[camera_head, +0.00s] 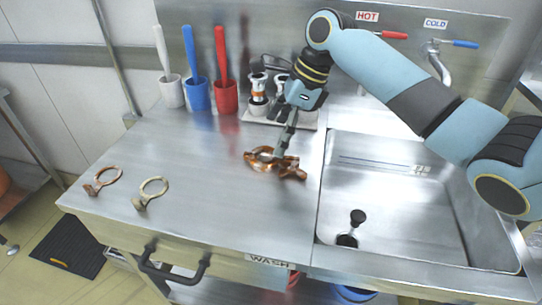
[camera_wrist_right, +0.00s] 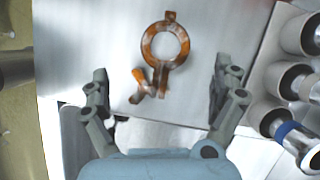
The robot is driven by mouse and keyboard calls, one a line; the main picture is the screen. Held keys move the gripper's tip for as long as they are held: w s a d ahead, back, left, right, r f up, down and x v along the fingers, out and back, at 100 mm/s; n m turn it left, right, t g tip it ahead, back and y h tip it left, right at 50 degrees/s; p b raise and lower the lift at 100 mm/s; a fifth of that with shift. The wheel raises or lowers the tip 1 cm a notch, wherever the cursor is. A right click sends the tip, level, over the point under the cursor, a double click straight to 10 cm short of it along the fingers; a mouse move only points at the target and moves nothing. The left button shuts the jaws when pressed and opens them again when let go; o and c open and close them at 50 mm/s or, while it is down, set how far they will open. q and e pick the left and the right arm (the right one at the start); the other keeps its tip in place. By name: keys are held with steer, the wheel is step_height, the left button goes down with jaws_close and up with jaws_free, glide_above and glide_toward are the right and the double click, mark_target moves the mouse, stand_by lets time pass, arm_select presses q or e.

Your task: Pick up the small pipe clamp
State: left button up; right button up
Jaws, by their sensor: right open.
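A copper-coloured pipe clamp (camera_head: 262,160) lies on the steel counter just left of the sink. It has a round ring and short prongs, and its ring (camera_wrist_right: 146,42) faces my camera in the right wrist view. My right gripper (camera_head: 281,153) hangs over it, pointing down, and covers part of it in the head view. In the right wrist view my right gripper (camera_wrist_right: 160,80) is open, with a finger on each side of the clamp and clear gaps to it. Two more ring-shaped pieces lie at the counter's left: a copper one (camera_head: 91,188) and a brass-coloured one (camera_head: 143,190). My left gripper does not show.
White (camera_head: 171,95), blue (camera_head: 197,97) and red (camera_head: 224,98) cups with brushes stand at the back. A tray (camera_head: 307,121) with several cylindrical fittings is behind my gripper. The sink (camera_head: 400,210) is to the right. The counter's middle is clear.

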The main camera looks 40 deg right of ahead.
mark_target(263, 155)
steer(key=shift+x, duration=0.95)
steer(key=shift+w+a+f, duration=0.15)
steer(key=shift+w+f, duration=0.05)
steer(key=shift+f, duration=0.05)
steer(key=x, duration=0.3)
steer(key=shift+w+f, duration=0.35)
steer(key=shift+w, duration=0.05)
steer(key=shift+w+a+f, duration=0.1)
steer(key=shift+a+f, duration=0.1)
steer(key=shift+f, duration=0.2)
steer(key=c, duration=1.4)
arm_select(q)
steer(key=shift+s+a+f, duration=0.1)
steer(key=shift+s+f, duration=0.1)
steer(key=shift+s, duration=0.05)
arm_select(e)
steer(key=shift+c, duration=0.4)
steer(key=shift+r, duration=0.15)
